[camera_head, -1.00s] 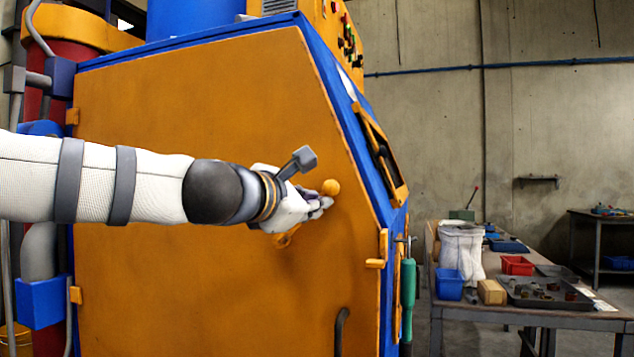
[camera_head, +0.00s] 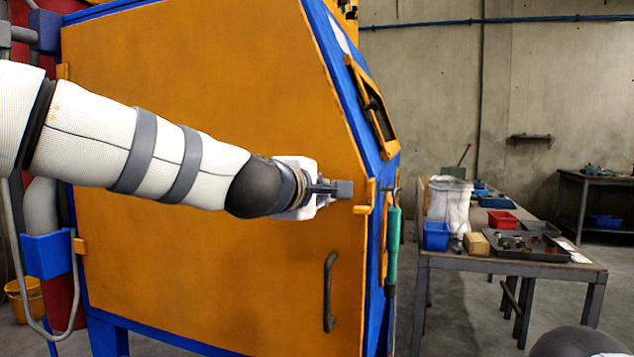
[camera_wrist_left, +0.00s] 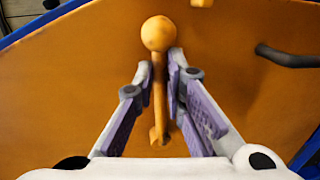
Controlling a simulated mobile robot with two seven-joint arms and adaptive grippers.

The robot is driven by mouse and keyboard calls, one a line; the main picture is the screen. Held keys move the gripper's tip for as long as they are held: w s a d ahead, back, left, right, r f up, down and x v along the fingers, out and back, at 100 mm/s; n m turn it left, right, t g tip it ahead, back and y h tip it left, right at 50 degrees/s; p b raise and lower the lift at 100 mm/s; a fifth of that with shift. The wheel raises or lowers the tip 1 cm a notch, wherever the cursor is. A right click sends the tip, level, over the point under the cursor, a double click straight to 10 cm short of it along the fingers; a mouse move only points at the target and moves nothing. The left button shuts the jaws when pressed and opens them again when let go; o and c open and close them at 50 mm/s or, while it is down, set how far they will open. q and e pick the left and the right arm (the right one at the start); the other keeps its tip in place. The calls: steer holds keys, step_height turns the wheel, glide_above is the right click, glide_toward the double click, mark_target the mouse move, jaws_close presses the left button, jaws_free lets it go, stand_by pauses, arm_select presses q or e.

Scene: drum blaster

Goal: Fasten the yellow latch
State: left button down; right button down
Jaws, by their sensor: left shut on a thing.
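The yellow latch (camera_wrist_left: 158,95) is a lever with a round ball knob at its end, on the orange door (camera_head: 190,150) of the blue-framed cabinet. In the left wrist view it lies between the fingers of my left gripper (camera_wrist_left: 161,65), which is shut on it just below the ball. In the head view my left gripper (camera_head: 322,197) is at the door's right side and hides the latch. A small yellow bracket (camera_head: 371,192) sits at the door's right edge, just right of the gripper. My right gripper is out of view.
A dark door handle (camera_head: 329,292) is below the gripper. A green-handled tool (camera_head: 393,245) hangs on the cabinet's right face. A workbench (camera_head: 450,262) with a blue bin, a red bin and a tray stands to the right. Open floor lies before it.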

arm_select(q)
steer(key=shift+s+d+f+m, duration=0.15)
steer(key=shift+d+f+m, duration=0.15)
steer(key=shift+f, duration=0.2)
steer(key=c, duration=1.7)
jaws_free()
steer(key=shift+o, duration=0.2)
steer(key=shift+d, duration=0.1)
steer(key=v, duration=1.2)
